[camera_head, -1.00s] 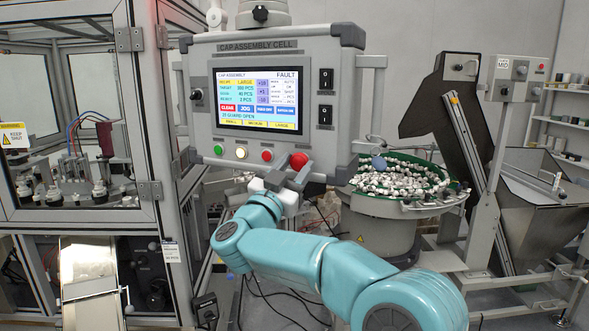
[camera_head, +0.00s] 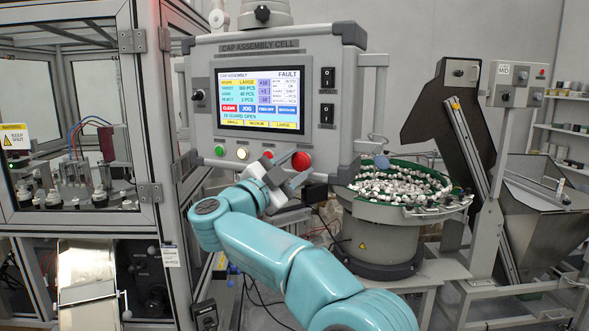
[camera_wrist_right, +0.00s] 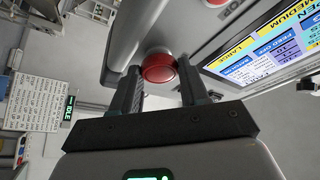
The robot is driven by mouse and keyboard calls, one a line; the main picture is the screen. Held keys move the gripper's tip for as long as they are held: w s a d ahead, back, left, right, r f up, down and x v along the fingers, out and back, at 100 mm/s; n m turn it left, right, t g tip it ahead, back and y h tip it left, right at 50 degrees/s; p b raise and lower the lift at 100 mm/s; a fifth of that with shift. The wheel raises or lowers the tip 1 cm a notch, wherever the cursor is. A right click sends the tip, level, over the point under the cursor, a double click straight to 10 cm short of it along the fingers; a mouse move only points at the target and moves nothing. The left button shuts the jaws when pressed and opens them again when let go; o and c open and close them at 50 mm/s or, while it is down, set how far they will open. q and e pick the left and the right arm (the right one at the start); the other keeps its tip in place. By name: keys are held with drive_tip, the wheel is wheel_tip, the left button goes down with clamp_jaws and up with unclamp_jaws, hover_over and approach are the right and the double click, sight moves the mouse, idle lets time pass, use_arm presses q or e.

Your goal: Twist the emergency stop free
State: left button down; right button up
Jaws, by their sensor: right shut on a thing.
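The red emergency stop (camera_head: 301,161) is at the lower right of the grey control panel (camera_head: 345,100), below the screen. My right gripper (camera_head: 292,168) reaches it from the lower left, with its fingers tilted. In the right wrist view, the round red head of the emergency stop (camera_wrist_right: 159,70) sits between the tips of the two dark fingers, which are shut on it. Whether the head is pressed in or out cannot be told. My left gripper is not in view.
Green, pale and red buttons (camera_head: 242,153) sit in a row left of the stop. The screen (camera_head: 260,100) reads FAULT and guard open. A bowl feeder (camera_head: 385,222) of caps stands to the right, and a framed glass enclosure (camera_head: 150,110) to the left.

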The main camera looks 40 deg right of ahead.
drive_tip(key=shift+r+m, duration=0.15)
drive_tip(key=shift+m, duration=0.45)
drive_tip(key=o, duration=0.9)
drive_tip(key=shift+o, duration=0.8)
drive_tip(key=shift+d, duration=0.1)
drive_tip(key=b+v, duration=0.4)
drive_tip(key=v, duration=1.2)
drive_tip(key=shift+a, duration=0.2)
drive_tip(key=shift+w, duration=0.15)
